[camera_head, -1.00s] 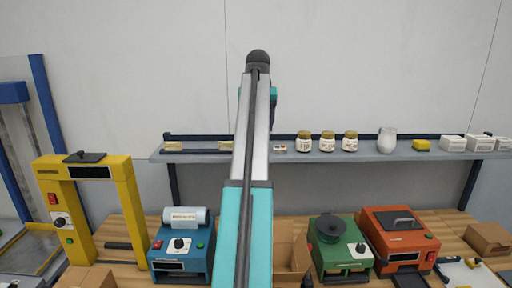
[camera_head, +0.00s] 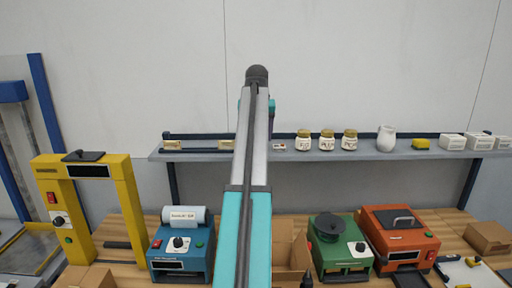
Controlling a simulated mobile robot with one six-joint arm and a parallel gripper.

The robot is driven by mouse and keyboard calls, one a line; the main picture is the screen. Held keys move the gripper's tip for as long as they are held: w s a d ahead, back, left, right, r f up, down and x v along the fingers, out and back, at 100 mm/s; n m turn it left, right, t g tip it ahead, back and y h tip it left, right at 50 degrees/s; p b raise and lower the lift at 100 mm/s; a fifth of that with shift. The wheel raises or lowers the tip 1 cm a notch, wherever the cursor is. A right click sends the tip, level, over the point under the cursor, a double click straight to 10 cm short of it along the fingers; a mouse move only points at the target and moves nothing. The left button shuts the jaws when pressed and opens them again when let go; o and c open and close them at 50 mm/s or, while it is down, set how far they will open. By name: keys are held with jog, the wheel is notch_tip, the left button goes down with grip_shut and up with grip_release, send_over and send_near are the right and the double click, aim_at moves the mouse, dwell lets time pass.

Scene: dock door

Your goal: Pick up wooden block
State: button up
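No piece is plainly a wooden block. Two small pale tan pieces lie on the grey wall shelf (camera_head: 300,155): one at the left end (camera_head: 172,145) and one just left of my arm (camera_head: 226,144). They are too small to tell whether either is wood. My arm rises through the middle of the view, with its dark rounded joint above the shelf. My gripper does not show; the arm hides what is behind it.
The shelf also holds jars (camera_head: 327,141), a white jug (camera_head: 386,139), a yellow piece (camera_head: 420,143) and white boxes (camera_head: 452,141). On the wooden bench stand a yellow frame (camera_head: 127,200) and blue (camera_head: 182,249), green (camera_head: 340,255) and orange (camera_head: 400,235) machines, with an open carton (camera_head: 292,276) between.

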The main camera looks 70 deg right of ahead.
jog(key=shift+b+x, duration=0.85)
jog(key=shift+x, duration=1.2)
jog(key=shift+r, duration=0.1)
jog(key=shift+c, duration=0.2)
jog(key=c, duration=1.1)
